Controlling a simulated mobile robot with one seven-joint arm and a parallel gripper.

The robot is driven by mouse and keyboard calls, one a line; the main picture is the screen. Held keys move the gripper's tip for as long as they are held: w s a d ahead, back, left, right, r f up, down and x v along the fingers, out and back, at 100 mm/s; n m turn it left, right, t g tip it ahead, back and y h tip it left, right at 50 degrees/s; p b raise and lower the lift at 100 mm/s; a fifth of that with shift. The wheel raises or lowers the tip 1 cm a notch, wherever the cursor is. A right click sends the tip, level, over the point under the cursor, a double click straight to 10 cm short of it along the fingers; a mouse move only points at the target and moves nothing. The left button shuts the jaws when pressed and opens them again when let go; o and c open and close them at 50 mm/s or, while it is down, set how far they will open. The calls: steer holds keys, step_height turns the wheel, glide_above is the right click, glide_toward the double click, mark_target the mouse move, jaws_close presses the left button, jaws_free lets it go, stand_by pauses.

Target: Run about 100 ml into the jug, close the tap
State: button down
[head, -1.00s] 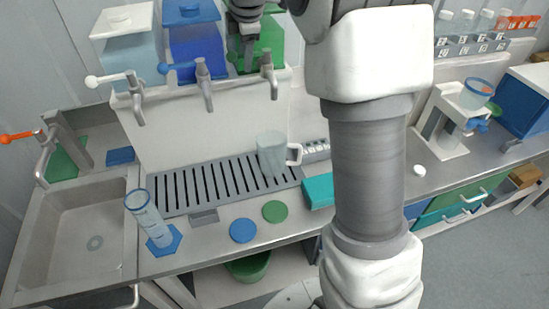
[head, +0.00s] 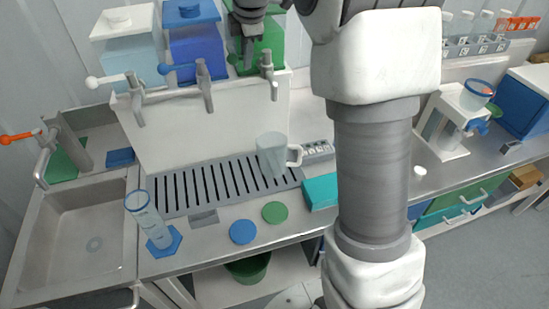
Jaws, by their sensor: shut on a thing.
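A clear jug (head: 270,152) with a handle on its right stands upright on the slotted drip tray (head: 168,208), below the spout of the right-hand tap (head: 267,70). That tap is on the front of the green tank (head: 271,42). The tap's green lever end (head: 232,59) shows just left of my gripper (head: 248,61). My gripper is shut on the tap lever, though the fingers hide most of it. I see no clear stream under the spout, and the level in the jug cannot be read.
A white tank (head: 128,52) and a blue tank (head: 196,50), each with its own tap, stand to the left. A measuring cylinder (head: 146,215) stands at the front left beside the sink (head: 85,230). Blue and green discs lie in front.

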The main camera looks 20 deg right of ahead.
steer(key=n, duration=0.1)
steer(key=s+n+y, duration=0.1)
steer(key=n, duration=0.1)
steer(key=s+n+b, duration=0.1)
steer(key=shift+d+n+g+y, duration=0.3)
steer(key=shift+d, duration=0.05)
stand_by(7.2)
